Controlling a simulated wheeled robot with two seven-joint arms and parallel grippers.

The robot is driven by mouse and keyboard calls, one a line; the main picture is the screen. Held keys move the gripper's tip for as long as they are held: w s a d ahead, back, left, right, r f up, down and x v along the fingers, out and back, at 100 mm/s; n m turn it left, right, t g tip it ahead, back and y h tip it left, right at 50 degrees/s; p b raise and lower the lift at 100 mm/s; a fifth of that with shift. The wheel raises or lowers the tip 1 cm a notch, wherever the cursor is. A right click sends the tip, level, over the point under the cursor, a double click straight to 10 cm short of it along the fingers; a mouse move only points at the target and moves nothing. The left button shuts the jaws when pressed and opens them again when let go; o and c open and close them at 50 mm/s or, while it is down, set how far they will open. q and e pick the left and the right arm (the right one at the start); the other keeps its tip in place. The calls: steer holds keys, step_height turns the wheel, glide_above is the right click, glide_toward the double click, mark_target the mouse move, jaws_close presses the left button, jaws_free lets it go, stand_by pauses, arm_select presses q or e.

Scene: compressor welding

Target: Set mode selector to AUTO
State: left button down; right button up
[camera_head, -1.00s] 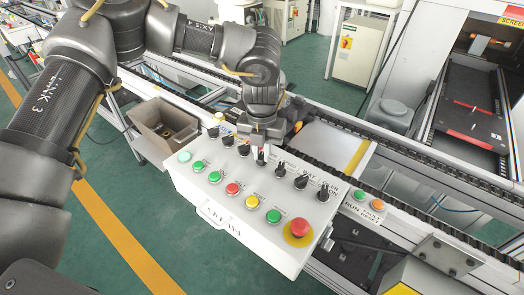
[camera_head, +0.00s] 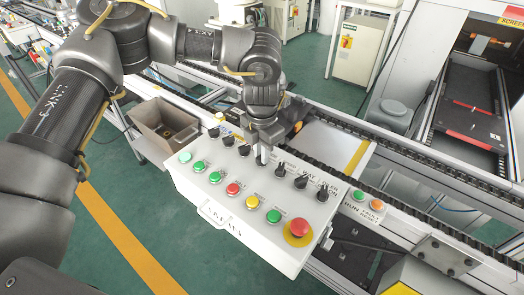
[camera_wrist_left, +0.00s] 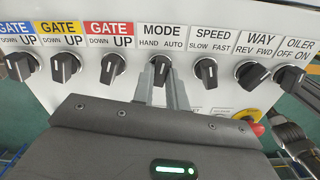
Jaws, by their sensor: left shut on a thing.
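The mode selector (camera_wrist_left: 161,70) is a black knob under the MODE label, with HAND on the left and AUTO on the right, in the left wrist view. It looks near upright; its exact setting is hard to tell. My left gripper (camera_wrist_left: 163,88) is shut on this knob, its two grey fingers at the knob's sides. In the head view my left gripper (camera_head: 262,155) reaches down to the knob row of the white control box (camera_head: 210,211) and hides most of the knob. My right gripper is in neither view.
Gate knobs (camera_wrist_left: 112,66) stand left of the mode knob, and the speed knob (camera_wrist_left: 206,71) stands close on its right. Coloured push buttons (camera_head: 233,189) and a red emergency button (camera_head: 299,229) sit nearer the front. A conveyor rail (camera_head: 400,150) runs behind the box.

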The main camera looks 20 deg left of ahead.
arm_select(q)
steer(key=shift+m, duration=1.1)
steer(key=c, duration=1.4)
jaws_free()
step_height(320, 180, up, 11)
steer(key=b, duration=0.1)
steer(key=shift+f, duration=0.1)
